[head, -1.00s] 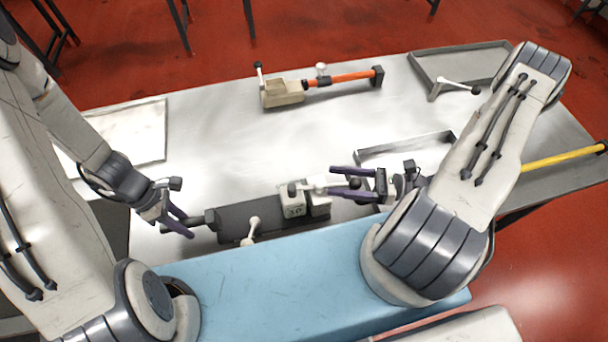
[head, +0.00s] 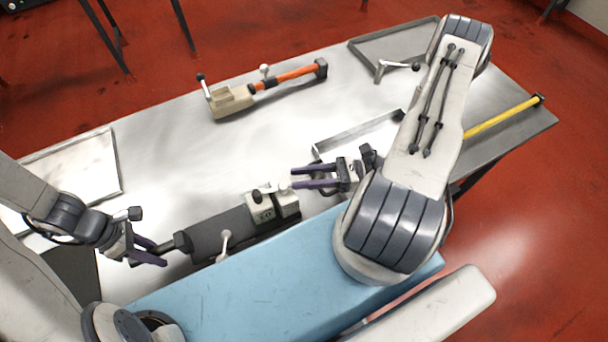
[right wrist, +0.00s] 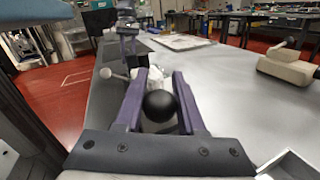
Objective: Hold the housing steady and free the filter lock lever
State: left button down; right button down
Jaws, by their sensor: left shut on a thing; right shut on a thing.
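The dark grey housing (head: 212,229) lies along the front of the metal table, with a pale latch block (head: 262,208) at its right end. A pale lever (head: 284,184) reaches from this block toward my right gripper (head: 293,178). In the right wrist view, the lever's black ball knob (right wrist: 160,106) sits between the purple fingers of my right gripper (right wrist: 161,80), which is shut on it. My left gripper (head: 163,252) is shut at the black grip (head: 181,243) on the housing's left end. The fingers partly hide the grip's end.
A beige and orange tool (head: 232,99) lies at the back. A yellow bar (head: 500,118) lies at the right edge.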

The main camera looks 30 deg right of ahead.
dwell(0.7)
jog(key=m+t, duration=0.1)
jog(key=s+m+t+h, duration=0.1)
jog(key=t, duration=0.1)
jog(key=shift+h, duration=0.3)
jog(key=shift+s+a+m+t+h, duration=0.2)
jog(key=shift+m+t+h, duration=0.4)
jog(key=shift+t, duration=0.2)
jog(key=shift+s+a+m+t+h, duration=0.2)
jog(key=shift+m+t+h, duration=0.3)
jog(key=shift+m+t, duration=0.25)
jog(key=c, duration=0.5)
grip_release()
jog(key=shift+s+d, duration=0.1)
jog(key=shift+d, duration=0.05)
jog(key=v, duration=1.1)
jog(key=shift+s+d, duration=0.25)
jog(key=shift+s, duration=0.1)
